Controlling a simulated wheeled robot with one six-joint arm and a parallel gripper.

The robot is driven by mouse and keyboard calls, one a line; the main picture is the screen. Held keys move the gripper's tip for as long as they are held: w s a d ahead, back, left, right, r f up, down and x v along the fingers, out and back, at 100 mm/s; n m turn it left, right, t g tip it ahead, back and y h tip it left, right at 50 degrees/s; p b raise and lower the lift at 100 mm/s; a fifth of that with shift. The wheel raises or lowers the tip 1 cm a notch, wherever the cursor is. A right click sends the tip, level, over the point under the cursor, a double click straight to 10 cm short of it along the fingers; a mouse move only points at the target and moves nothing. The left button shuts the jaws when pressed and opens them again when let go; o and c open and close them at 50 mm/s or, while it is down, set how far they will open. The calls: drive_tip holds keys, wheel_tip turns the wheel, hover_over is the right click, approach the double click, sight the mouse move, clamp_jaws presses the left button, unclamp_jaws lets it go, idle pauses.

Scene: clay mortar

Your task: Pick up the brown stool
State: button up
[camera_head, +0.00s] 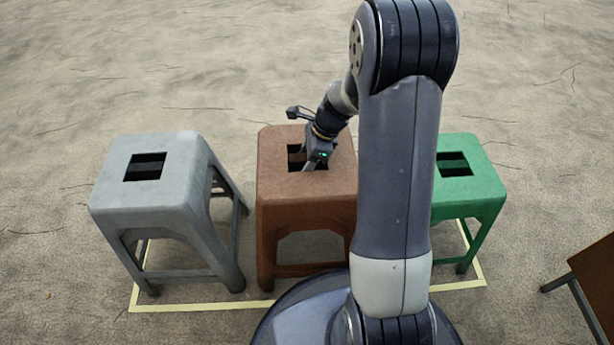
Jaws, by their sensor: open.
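The brown stool (300,212) stands upright on the floor in the middle, between two other stools. Its flat seat has a dark square hole at the centre. My gripper (312,166) points down at that hole from above, with its fingertips at or inside the opening. It is open. The fingertips are small and partly hidden, so I cannot tell whether they touch the edge of the hole. My arm covers part of the right side of the brown stool.
A grey stool (150,190) stands to the left and a green stool (470,185) to the right, partly behind my arm. A pale yellow line (180,307) marks the floor around the stools. A brown piece of furniture (597,270) shows at the right edge. The floor behind is clear.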

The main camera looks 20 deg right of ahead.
drive_tip(key=shift+a+f, duration=0.25)
drive_tip(key=shift+f, duration=0.3)
drive_tip(key=shift+f, duration=0.25)
clamp_jaws()
idle(0.7)
drive_tip(key=shift+r, duration=0.1)
idle(0.8)
